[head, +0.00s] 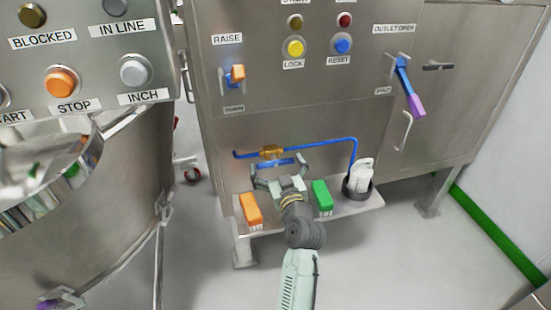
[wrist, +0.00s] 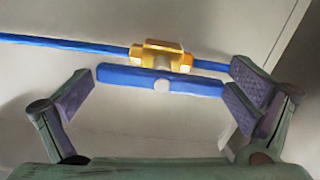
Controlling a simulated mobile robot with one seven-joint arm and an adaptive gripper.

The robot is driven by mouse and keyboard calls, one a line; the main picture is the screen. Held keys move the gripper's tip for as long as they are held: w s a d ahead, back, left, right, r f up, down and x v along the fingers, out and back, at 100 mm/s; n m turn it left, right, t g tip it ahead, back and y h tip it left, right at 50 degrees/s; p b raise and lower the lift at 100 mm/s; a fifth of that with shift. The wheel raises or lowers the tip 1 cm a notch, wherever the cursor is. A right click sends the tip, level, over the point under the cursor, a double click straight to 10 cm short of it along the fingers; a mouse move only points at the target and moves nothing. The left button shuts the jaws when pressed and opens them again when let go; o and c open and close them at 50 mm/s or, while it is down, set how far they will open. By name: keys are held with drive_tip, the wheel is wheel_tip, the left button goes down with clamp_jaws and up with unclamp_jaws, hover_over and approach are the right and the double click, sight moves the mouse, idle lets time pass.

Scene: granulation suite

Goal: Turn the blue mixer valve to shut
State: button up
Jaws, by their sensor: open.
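The mixer valve has a brass body (head: 271,152) on a thin blue pipe across the lower front of the steel cabinet. Its blue lever handle (head: 280,162) lies just below the body, roughly parallel to the pipe. In the wrist view the handle (wrist: 130,78) is a flat blue bar with a pale round pivot, below the brass body (wrist: 160,57). My gripper (head: 280,170) is open in front of the valve. In the wrist view its fingers (wrist: 160,98) are spread wide near the two ends of the handle. I cannot tell whether they touch it.
Below is a steel shelf (head: 350,208) with an orange brush (head: 251,210), a green brush (head: 322,198) and a white bottle (head: 360,175) in a dark holder. Above are buttons and a blue-and-purple outlet lever (head: 407,85). A mixer bowl (head: 80,220) stands left.

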drive_tip(key=shift+w+a, duration=0.2)
drive_tip(key=shift+w, duration=0.4)
drive_tip(key=shift+c, duration=0.6)
drive_tip(key=c, duration=0.8)
drive_tip(key=shift+o, duration=0.2)
